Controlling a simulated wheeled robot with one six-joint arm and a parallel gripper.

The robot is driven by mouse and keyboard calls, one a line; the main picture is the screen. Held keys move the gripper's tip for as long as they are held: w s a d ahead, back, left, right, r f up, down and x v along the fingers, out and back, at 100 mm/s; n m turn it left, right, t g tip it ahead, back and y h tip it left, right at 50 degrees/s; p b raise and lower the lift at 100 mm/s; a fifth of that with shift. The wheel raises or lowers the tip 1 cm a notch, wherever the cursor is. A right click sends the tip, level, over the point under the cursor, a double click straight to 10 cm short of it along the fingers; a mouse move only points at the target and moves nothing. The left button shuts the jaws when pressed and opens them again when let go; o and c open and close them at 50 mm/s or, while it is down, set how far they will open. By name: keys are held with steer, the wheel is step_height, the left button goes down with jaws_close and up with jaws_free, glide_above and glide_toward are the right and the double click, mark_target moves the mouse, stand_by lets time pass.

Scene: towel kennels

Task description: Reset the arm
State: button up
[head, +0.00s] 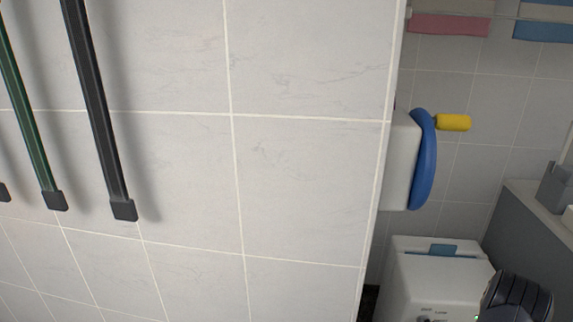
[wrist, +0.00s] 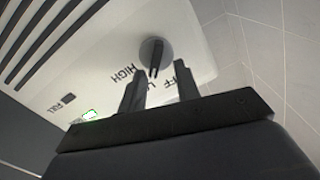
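My gripper (wrist: 160,90) shows in the wrist view with its two dark fingers apart and nothing between them that I can see held. Beyond the fingertips is a round grey knob (wrist: 155,52) on a white panel (wrist: 95,62) marked HIGH, with other lettering partly hidden by a finger. I cannot tell whether the fingers touch the knob. In the head view, a dark rounded part of my arm shows at the lower right, in front of a white appliance (head: 430,280). My gripper is not clearly visible there.
A tiled wall (head: 300,180) fills the middle of the head view. A blue wheel (head: 424,160) with a yellow handle (head: 454,122) is mounted beyond its edge. Green (head: 35,140) and black poles (head: 100,110) hang at left. A grey counter (head: 535,225) stands at right.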

steer(key=n+p, duration=0.1)
steer(key=n, duration=0.2)
steer(key=shift+a+r+p, duration=0.1)
steer(key=shift+a+p, duration=0.1)
steer(key=shift+p, duration=0.15)
steer(key=v, duration=1)
steer(key=shift+s+d+f+g+p, duration=0.15)
steer(key=shift+f+g+p, duration=0.2)
steer(key=shift+g+p, duration=0.05)
steer(key=shift+r, duration=0.1)
